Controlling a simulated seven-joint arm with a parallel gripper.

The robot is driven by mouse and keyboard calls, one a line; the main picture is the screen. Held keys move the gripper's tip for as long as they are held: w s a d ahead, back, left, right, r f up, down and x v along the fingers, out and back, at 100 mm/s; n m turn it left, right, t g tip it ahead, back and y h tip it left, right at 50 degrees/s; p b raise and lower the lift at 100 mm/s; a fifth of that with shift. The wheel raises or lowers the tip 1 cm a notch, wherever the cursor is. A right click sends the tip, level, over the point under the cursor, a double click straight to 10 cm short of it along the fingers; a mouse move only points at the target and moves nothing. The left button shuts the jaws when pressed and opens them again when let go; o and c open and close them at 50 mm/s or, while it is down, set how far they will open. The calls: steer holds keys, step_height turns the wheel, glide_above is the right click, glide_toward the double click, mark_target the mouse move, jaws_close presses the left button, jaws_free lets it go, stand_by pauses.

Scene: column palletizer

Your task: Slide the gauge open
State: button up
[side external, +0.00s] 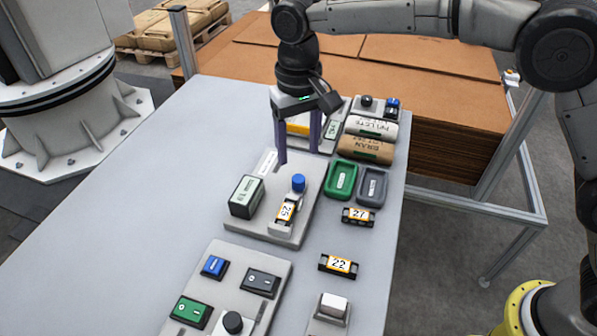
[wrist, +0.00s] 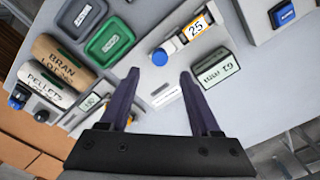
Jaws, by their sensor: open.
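The gauge appears to be the fixture on a grey plate (side external: 262,231), with a blue knob (side external: 298,183), a block labelled 25 (side external: 286,211) and a dark box with a pale display (side external: 246,197). The wrist view also shows the blue knob (wrist: 159,57), the 25 block (wrist: 197,28) and the display box (wrist: 214,70). My gripper (side external: 298,156) points down over the far part of the plate, beyond the knob. Its two purple fingers are apart with nothing between them. In the wrist view the knob lies just ahead of the fingertips (wrist: 160,75). I cannot tell the fingertips' exact height.
A green tray (side external: 341,180) and a grey tray (side external: 372,187) stand to the right. Bran (side external: 365,150) and pellets (side external: 371,128) rolls lie behind them. Blocks 27 (side external: 358,216) and 22 (side external: 338,264) are nearby. A switch panel (side external: 262,262) is in front. The left tabletop (side external: 130,220) is clear.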

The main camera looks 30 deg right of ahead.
mark_target(299, 178)
step_height(299, 178, down, 7)
steer(key=shift+f, duration=0.15)
stand_by(0.4)
jaws_close()
steer(key=shift+d, duration=0.1)
stand_by(1.1)
